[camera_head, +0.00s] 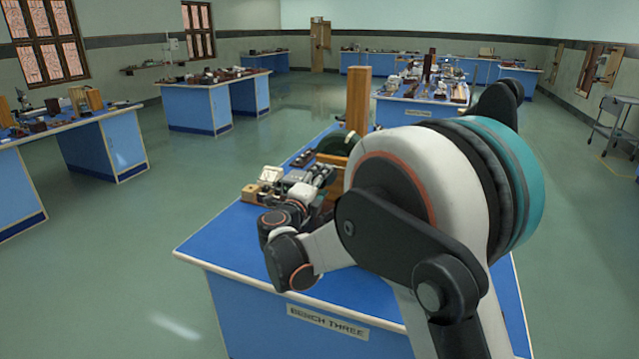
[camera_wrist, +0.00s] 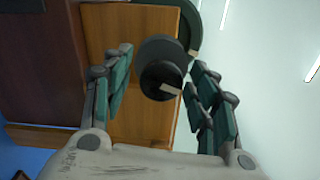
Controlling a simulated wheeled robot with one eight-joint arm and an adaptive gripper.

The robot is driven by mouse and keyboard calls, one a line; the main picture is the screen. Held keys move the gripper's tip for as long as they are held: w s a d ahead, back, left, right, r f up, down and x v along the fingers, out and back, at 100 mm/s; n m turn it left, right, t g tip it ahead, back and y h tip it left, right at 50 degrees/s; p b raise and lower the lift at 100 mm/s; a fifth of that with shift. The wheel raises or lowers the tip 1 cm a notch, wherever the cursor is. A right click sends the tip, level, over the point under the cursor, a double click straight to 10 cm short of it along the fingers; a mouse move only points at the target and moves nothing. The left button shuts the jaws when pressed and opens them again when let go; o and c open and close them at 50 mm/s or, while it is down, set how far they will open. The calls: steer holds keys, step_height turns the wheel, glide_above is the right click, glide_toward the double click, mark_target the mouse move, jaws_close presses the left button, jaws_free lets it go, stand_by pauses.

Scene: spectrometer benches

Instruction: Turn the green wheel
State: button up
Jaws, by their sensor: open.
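The green wheel (camera_head: 336,143) shows in the head view as a dark green disc on bench three, by an upright wooden post (camera_head: 358,97). My arm hides part of it. In the wrist view, a dark green curved rim (camera_wrist: 194,22) shows at the top, partly behind a wooden board (camera_wrist: 102,35). A dark grey round piece with a black knob (camera_wrist: 160,78) stands in front of the board. My gripper (camera_wrist: 160,72) is open, with its green-padded fingers on either side of the knob. I see gaps on both sides, and no contact.
The blue bench top (camera_head: 235,232) holds small instruments (camera_head: 285,180) left of my arm. Its front left part is bare. Other blue benches (camera_head: 200,100) stand to the left and behind, with open green floor (camera_head: 120,255) between them.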

steer(key=v, duration=1.1)
steer(key=shift+s, duration=0.4)
steer(key=shift+a, duration=0.15)
